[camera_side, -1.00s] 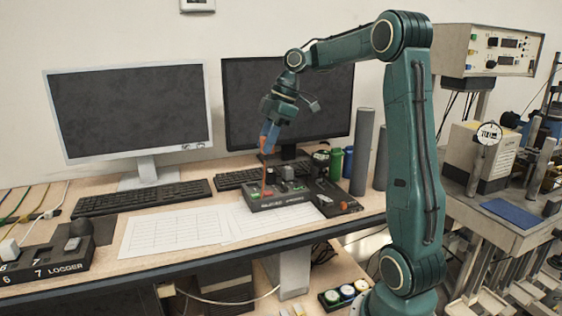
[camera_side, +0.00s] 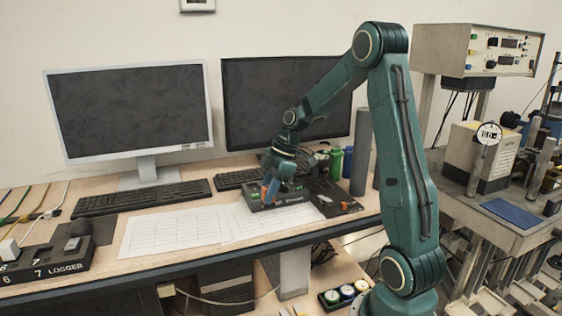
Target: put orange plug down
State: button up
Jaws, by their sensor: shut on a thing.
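My gripper (camera_side: 269,188) is low over the black panel box (camera_side: 292,203) on the desk. It is shut on the orange plug (camera_side: 273,191), which shows as a small orange patch between the blue fingers. The plug is at the left part of the box, close to its top. I cannot tell whether the plug touches the box or sits in a socket. The gripper and arm hide part of the box's back and its controls.
Paper sheets (camera_side: 175,232) lie in front of the box. A keyboard (camera_side: 142,197) and two monitors (camera_side: 130,110) stand behind. Green bottles (camera_side: 341,163) and a grey cylinder (camera_side: 361,152) stand at the right. A logger box (camera_side: 48,260) is at the far left.

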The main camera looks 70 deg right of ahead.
jog(key=shift+f, duration=0.8)
jog(key=shift+f, duration=0.1)
jog(key=shift+f, duration=2)
jog(key=shift+f, duration=0.1)
jog(key=o, duration=1)
jog(key=v, duration=1.2)
